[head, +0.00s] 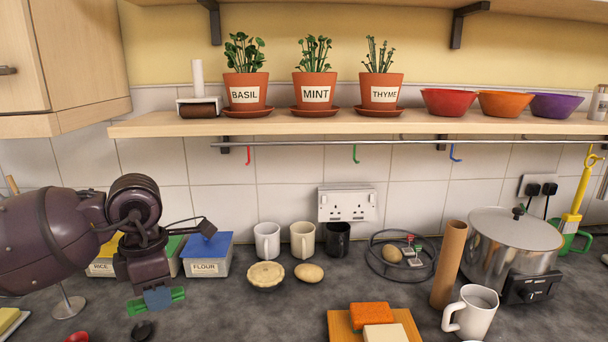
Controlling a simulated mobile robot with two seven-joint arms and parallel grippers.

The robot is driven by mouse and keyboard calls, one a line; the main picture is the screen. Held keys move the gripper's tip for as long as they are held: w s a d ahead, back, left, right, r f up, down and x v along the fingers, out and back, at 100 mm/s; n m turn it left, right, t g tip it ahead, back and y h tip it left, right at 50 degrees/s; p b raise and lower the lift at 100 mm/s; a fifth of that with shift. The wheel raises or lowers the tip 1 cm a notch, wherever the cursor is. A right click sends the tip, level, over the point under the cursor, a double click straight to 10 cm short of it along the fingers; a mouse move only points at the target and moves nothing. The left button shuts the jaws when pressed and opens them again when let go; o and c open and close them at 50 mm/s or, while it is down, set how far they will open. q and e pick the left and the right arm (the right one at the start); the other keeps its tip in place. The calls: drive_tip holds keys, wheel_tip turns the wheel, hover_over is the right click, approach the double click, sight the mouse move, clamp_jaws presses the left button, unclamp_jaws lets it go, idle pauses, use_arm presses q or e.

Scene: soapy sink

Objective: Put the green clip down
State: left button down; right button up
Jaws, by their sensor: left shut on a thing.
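The green clip (137,306) shows at the lower left of the head view, its two ends sticking out to either side of my gripper. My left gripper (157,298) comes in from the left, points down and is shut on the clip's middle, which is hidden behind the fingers. The clip is over the dark worktop (225,315); whether it touches the surface is hard to tell. My right gripper does not show.
A blue-lidded flour box (205,268) stands just behind the gripper. A small black object (141,330) lies in front of the clip. Bare worktop lies between the clip and the wooden board (341,327).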

use_arm(q)
drive_tip(key=m, duration=0.4)
drive_tip(key=shift+w+d+f, duration=0.1)
drive_tip(key=shift+w+f, duration=0.1)
drive_tip(key=shift+f, duration=0.05)
drive_tip(key=m, duration=0.2)
drive_tip(key=f+m, duration=0.1)
drive_tip(key=m, duration=0.2)
drive_tip(key=shift+w+d+m, duration=0.1)
drive_tip(key=shift+w+m, duration=0.05)
drive_tip(key=shift+m, duration=0.15)
drive_tip(key=m, duration=0.1)
drive_tip(key=f+m, duration=0.1)
drive_tip(key=m, duration=0.3)
drive_tip(key=shift+d+f, duration=0.2)
drive_tip(key=shift+f, duration=0.05)
wheel_tip(320, 180, down, 8)
drive_tip(key=s+d+m, duration=0.2)
drive_tip(key=m, duration=0.7)
drive_tip(key=shift+s+d+f, duration=0.15)
drive_tip(key=shift+s+f, duration=0.05)
drive_tip(key=shift+s, duration=0.05)
